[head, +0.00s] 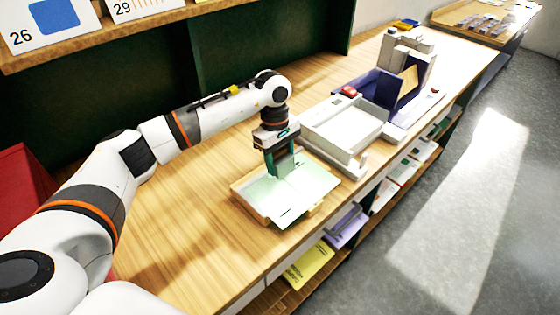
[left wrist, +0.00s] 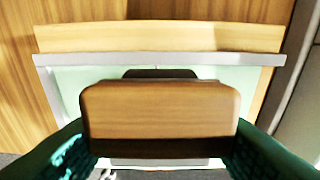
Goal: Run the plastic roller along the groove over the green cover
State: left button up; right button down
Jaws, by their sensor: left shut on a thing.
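The pale green cover (head: 312,180) lies open on a light wooden board on the table; its pale green surface and grey edge also show in the left wrist view (left wrist: 225,76). My left gripper (head: 282,170) points down over the cover's middle. In the left wrist view its green fingers are shut on the roller's brown wooden handle (left wrist: 160,110). A dark part shows just behind the handle, over the middle of the cover. The roller's contact with the groove is hidden by the handle. My right gripper is not in view.
A white tray-like machine (head: 345,130) stands close to the right of the cover. A dark blue stand (head: 380,90) and grey equipment are behind it. The wooden table (head: 185,205) is clear to the left. A shelf with numbered cards (head: 50,25) hangs at the upper left.

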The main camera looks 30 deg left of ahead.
pick_arm(q)
jog(key=shift+r+p, duration=1.05)
jog(key=shift+r, duration=1.65)
jog(key=s+d+m, duration=0.3)
jog(key=s+m, duration=0.4)
jog(key=s, duration=0.2)
jog(key=s+d+m+g+y, duration=0.1)
jog(key=s+d+m, duration=0.3)
jog(key=s+m, duration=0.3)
jog(key=shift+s+f+y, duration=0.3)
jog(key=shift+s+f, duration=0.15)
jog(key=shift+s, duration=0.55)
